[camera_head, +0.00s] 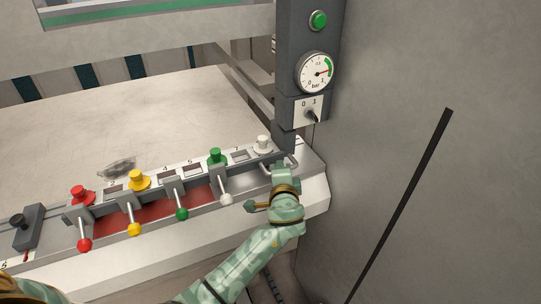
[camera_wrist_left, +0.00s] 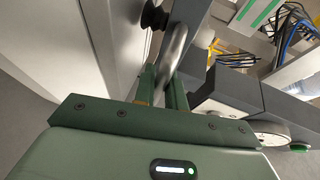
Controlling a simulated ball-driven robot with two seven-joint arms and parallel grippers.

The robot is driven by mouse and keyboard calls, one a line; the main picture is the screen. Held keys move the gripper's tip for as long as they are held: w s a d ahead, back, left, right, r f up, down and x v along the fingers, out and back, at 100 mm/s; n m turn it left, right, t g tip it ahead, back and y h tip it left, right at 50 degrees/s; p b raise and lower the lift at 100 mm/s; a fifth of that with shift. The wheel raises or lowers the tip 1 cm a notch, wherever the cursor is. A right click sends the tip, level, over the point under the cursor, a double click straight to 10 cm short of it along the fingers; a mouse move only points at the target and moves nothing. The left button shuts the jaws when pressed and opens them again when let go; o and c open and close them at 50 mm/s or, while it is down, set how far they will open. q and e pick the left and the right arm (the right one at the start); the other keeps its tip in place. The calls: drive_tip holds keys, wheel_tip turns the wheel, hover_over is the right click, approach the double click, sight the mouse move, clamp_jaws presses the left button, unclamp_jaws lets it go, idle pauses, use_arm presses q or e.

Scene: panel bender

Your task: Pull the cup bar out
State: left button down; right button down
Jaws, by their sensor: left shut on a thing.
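The cup bar appears as a long grey bar (camera_head: 200,179) along the front of the machine bed, carrying red, yellow, green and white pieces; I cannot tell its exact limits. A bent metal handle (camera_head: 292,160) is at its right end, by the dark post. My left gripper (camera_head: 281,169) is at this handle, its arm reaching up from below. In the left wrist view, the fingers (camera_wrist_left: 164,84) are shut on the curved shiny handle (camera_wrist_left: 173,48). A black cup (camera_wrist_left: 154,15) shows beside the handle. My right gripper is not in view.
Levers with red (camera_head: 84,245), yellow, green and white balls stick out in front of the bar. A dark post (camera_head: 301,120) with a gauge (camera_head: 317,72) and a 0/1 switch (camera_head: 310,112) rises behind the handle. A grey wall panel (camera_head: 430,200) fills the right side.

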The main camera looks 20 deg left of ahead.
use_arm(q)
drive_tip(key=shift+s+d, duration=0.35)
drive_tip(key=shift+d, duration=0.15)
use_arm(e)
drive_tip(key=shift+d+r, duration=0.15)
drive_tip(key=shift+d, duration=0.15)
use_arm(q)
drive_tip(key=c, duration=1.5)
unclamp_jaws()
drive_tip(key=shift+d, duration=0.1)
drive_tip(key=shift+o, duration=0.2)
drive_tip(key=shift+s, duration=0.15)
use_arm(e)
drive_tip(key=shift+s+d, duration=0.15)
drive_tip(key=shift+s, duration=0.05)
